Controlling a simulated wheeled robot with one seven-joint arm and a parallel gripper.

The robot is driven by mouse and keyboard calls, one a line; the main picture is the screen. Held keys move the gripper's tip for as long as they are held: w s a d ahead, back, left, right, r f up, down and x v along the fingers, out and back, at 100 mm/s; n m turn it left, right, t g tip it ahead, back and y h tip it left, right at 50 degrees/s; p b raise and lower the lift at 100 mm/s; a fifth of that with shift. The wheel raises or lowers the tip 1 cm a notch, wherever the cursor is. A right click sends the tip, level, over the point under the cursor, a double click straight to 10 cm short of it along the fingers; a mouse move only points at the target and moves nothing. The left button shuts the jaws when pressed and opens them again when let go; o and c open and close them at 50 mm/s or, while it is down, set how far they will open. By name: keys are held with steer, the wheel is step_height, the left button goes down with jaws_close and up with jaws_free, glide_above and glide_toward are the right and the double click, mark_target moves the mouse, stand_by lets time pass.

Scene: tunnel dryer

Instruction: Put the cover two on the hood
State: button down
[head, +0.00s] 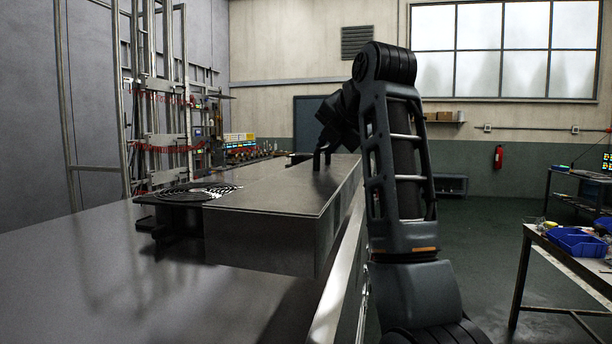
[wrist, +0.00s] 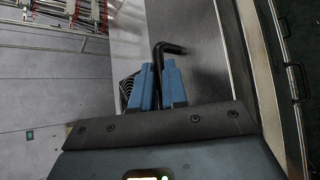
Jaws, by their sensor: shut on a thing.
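The cover (head: 270,203) is a long grey metal box with a flat top, a round black fan grille (head: 185,192) at its near left end and a black handle (head: 327,155) farther back. I take it to be cover two; no label is readable. It is over the wide dark metal top (head: 80,270), likely the hood, near its right edge; I cannot tell whether it rests or hangs just above. My gripper is shut on the black bent handle (wrist: 172,48), its blue fingers (wrist: 158,78) close together in the wrist view. In the head view its fingertips are too small to make out.
A metal frame rack (head: 155,100) stands at the left behind the metal top. At the right are a workbench with a blue bin (head: 577,241) and open green floor (head: 480,240). A red fire extinguisher (head: 498,157) hangs on the back wall.

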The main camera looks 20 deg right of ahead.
mark_target(303, 164)
steer(key=a, duration=0.1)
steer(key=w+a+f, duration=0.1)
steer(key=a+f, duration=0.1)
steer(key=shift+w+a+f, duration=0.1)
steer(key=shift+w+a, duration=0.2)
steer(key=shift+f+p, duration=0.6)
steer(key=shift+f, duration=1.4)
steer(key=c, duration=1.6)
jaws_free()
steer(key=shift+f, duration=0.2)
steer(key=o, duration=0.5)
steer(key=shift+c, duration=0.2)
steer(key=b+v, duration=0.1)
steer(key=v, duration=1.1)
steer(key=shift+r+b, duration=0.1)
steer(key=shift+b, duration=0.2)
